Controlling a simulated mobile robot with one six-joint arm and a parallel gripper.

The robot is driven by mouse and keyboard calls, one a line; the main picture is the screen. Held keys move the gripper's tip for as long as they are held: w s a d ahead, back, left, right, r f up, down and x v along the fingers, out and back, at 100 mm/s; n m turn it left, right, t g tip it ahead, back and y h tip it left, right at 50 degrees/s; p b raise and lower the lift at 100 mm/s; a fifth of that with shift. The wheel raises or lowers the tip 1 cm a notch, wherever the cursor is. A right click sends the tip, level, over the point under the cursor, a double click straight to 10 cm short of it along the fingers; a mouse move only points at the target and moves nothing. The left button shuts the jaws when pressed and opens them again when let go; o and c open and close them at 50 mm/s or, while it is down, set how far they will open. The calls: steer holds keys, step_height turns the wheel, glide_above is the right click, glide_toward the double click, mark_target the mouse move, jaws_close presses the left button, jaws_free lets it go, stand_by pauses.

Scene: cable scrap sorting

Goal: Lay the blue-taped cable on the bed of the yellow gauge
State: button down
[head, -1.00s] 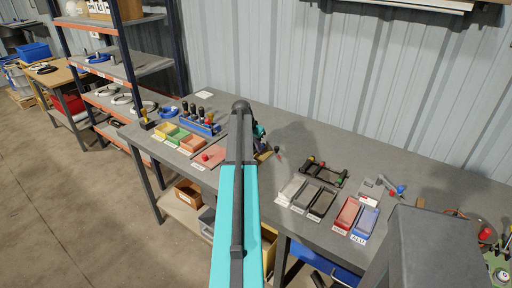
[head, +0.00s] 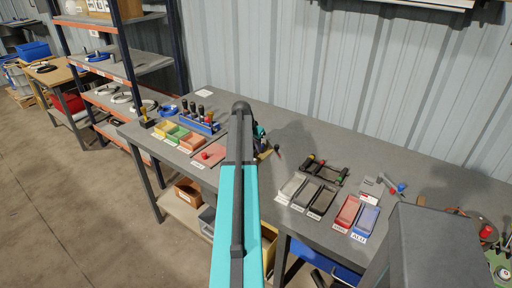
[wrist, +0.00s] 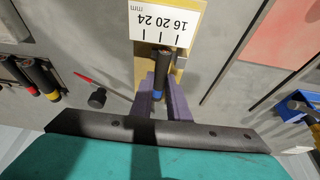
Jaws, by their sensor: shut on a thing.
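The yellow gauge (wrist: 144,52) lies ahead of my gripper in the wrist view, with a white millimetre scale (wrist: 167,22) on it. My gripper (wrist: 156,92) has purple fingers and is shut on the blue-taped cable (wrist: 163,66), a short dark piece. A bit of blue tape shows between the fingers. The cable's free end points at the scale, over the gauge. I cannot tell whether it touches the bed. In the head view my arm hides the gripper and cable, and only a yellow bit of the gauge (head: 264,154) shows.
A dark rack with taped cables (head: 325,170) stands to the right, also in the wrist view (wrist: 38,76). A black knob (wrist: 97,98) is close by the gauge. Several bins, including a blue one (head: 366,219), line the bench front. A blue rack (head: 201,123) stands left.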

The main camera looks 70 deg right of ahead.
stand_by(0.3)
steer(key=c, duration=1.6)
jaws_free()
steer(key=shift+r, duration=0.1)
steer(key=shift+r+p, duration=1.5)
steer(key=shift+r, duration=1.9)
steer(key=shift+w, duration=0.1)
